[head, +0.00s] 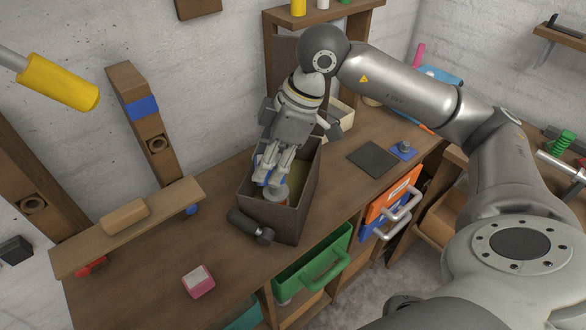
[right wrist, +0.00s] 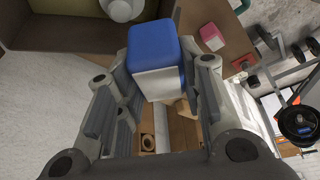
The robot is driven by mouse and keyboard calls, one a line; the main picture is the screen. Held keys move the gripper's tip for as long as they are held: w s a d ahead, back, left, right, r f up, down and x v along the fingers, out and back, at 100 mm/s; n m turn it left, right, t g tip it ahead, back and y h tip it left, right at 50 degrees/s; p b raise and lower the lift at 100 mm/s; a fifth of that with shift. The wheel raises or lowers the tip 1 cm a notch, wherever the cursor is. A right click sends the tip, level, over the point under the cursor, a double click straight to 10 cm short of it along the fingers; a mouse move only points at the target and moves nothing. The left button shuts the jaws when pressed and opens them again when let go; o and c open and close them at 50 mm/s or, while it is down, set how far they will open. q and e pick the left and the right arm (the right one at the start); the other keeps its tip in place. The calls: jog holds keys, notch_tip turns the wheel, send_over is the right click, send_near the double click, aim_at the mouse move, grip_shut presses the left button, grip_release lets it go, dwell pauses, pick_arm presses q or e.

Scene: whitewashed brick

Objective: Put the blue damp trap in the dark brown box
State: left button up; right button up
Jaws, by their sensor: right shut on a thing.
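The blue damp trap (right wrist: 154,46), a rounded blue block with a white face, is between the fingers of my right gripper (right wrist: 160,92) in the right wrist view. In the head view my right gripper (head: 270,176) points down at the open dark brown box (head: 297,220), its fingertips around the box mouth; only a bit of blue shows there. The box rim (right wrist: 85,42) is at the top left of the right wrist view. Inside the box is a pale round-topped thing (right wrist: 121,9), also partly seen in the head view (head: 278,196). My left gripper is not in view.
A pink-and-white block (head: 198,282) lies on the workbench at the front left. A dark hammer-like tool (head: 250,226) is against the box's front. A cream box (head: 341,113) stands behind, and a dark flat mat (head: 373,159) lies right. A raised plank (head: 80,255) is left.

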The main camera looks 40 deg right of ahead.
jog(key=w+f+b, duration=0.1)
jog(key=b, duration=0.2)
jog(key=shift+f+b, duration=0.1)
jog(key=shift+b, duration=0.25)
jog(key=d+b, duration=0.1)
jog(key=b, duration=0.1)
jog(key=w+d+f+b, duration=0.1)
jog(key=b, duration=0.1)
jog(key=shift+b, duration=0.35)
jog(key=w+d+f, duration=0.2)
jog(key=w+d+f+p, duration=0.1)
jog(key=w+d+f, duration=0.3)
jog(key=d, duration=0.1)
jog(key=shift+d+f, duration=0.1)
jog(key=shift+w+d+f+p, duration=0.25)
jog(key=shift+f+p, duration=0.05)
jog(key=shift+f, duration=0.15)
jog(key=f, duration=0.3)
jog(key=shift+w+d+p, duration=0.1)
jog(key=shift+d+p, duration=0.1)
jog(key=shift+p, duration=0.2)
jog(key=shift+f, duration=0.35)
